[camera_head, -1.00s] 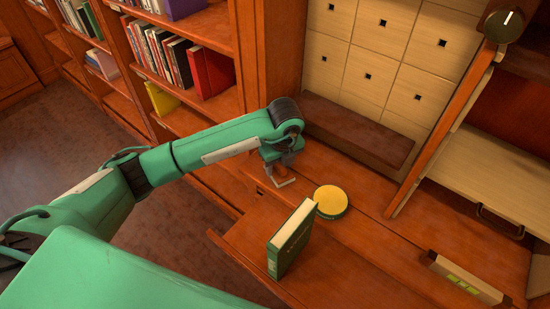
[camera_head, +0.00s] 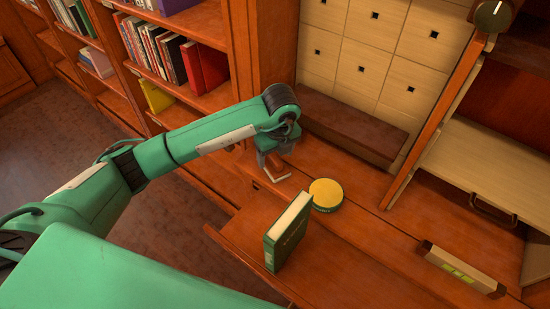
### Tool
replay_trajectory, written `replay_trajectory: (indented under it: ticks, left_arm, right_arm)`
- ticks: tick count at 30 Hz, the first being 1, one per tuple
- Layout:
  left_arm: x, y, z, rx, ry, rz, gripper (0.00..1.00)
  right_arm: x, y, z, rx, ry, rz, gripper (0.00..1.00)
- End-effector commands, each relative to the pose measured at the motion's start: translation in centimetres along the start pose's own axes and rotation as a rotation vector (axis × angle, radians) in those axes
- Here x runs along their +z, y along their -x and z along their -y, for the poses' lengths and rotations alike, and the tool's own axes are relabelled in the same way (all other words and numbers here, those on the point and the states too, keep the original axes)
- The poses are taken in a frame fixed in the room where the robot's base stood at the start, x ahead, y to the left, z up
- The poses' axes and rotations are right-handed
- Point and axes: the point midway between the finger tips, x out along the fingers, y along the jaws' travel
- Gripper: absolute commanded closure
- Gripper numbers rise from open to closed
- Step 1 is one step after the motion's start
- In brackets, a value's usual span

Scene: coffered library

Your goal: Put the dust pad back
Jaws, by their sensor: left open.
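A round pad with a yellow top and green side (camera_head: 326,194), which looks like the dust pad, lies flat on the wooden desk ledge behind a green book. My left gripper (camera_head: 276,175) hangs over the ledge just left of the pad, pointing down. It is open, apart from the pad, with nothing seen between its fingers. My right gripper is not in view.
The green book (camera_head: 289,232) stands upright on the pulled-out board (camera_head: 340,275). A dark brown block (camera_head: 352,127) lies below the pale drawers (camera_head: 350,62). A pale box with green squares (camera_head: 462,270) is at the right. Bookshelves (camera_head: 185,60) stand at the left.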

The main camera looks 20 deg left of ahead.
Motion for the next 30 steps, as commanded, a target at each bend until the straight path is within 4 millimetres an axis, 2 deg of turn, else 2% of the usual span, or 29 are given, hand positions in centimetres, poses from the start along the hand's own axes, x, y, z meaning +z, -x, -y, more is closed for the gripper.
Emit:
replay_trajectory:
  ticks: [6,12,16,21,30]
  left_arm:
    - [0.0,5.1,0.1,-0.004,-0.003,0.003,0.3]
    - [0.0,8.5,0.0,-0.001,-0.003,0.002,0.3]
    - [0.0,9.4,0.0,0.0,-0.002,0.001,0.3]
    - [0.0,9.7,0.0,0.001,-0.002,0.001,0.3]
    - [0.0,9.7,0.0,0.001,-0.002,0.001,0.3]
  right_arm:
    - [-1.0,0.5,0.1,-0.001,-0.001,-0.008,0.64]
    - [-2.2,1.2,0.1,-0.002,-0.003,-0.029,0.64]
    - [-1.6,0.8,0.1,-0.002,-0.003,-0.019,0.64]
    - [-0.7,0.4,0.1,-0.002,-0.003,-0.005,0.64]
    - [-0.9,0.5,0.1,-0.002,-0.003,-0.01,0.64]
